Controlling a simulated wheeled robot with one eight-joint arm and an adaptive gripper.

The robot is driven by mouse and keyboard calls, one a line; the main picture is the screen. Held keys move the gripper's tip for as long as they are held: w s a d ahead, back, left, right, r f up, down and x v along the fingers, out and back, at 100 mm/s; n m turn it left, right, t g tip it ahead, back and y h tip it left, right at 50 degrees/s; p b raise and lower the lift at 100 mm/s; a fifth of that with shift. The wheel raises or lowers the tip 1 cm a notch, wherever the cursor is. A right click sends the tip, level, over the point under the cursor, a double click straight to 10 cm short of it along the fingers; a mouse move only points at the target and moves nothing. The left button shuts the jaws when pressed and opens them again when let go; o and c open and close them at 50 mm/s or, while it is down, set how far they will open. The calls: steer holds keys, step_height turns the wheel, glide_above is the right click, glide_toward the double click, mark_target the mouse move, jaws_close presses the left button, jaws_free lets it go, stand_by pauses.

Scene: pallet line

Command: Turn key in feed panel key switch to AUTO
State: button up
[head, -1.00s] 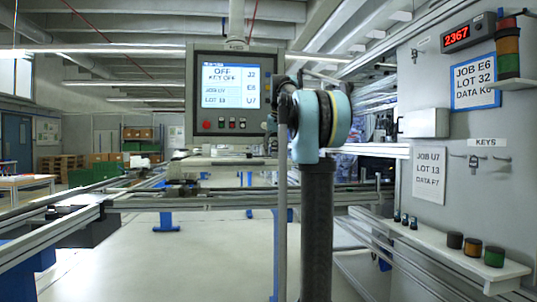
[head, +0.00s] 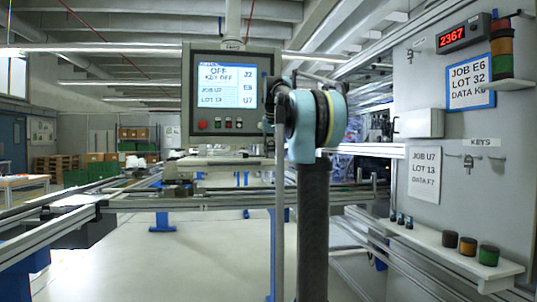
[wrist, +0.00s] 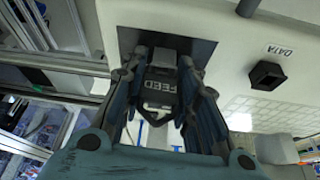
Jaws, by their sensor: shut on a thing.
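In the wrist view my gripper (wrist: 163,62) is shut on a dark key head marked FEED (wrist: 161,86). A dark square plate (wrist: 197,48) on a pale surface lies directly behind the fingertips. The key's tip and the switch are hidden, so I cannot tell how far in it sits or its angle. In the head view the feed panel (head: 188,90) hangs ahead, and its screen (head: 226,81) reads OFF and KEY OFF. Red and green buttons (head: 217,123) sit below it. My arm stands at the panel's right edge; the gripper is hidden there.
In the head view, a KEYS rack (head: 470,160) and a shelf (head: 440,246) with coloured lamp pieces are on the right wall. Conveyor rails (head: 120,203) run behind.

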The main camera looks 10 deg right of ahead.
steer(key=m+h, duration=0.1)
steer(key=m, duration=0.2)
steer(key=m+g+h, duration=0.1)
steer(key=m, duration=0.2)
steer(key=shift+m, duration=0.3)
steer(key=o, duration=1.6)
steer(key=shift+r, duration=0.15)
steer(key=shift+r, duration=3.35)
steer(key=shift+s, duration=0.1)
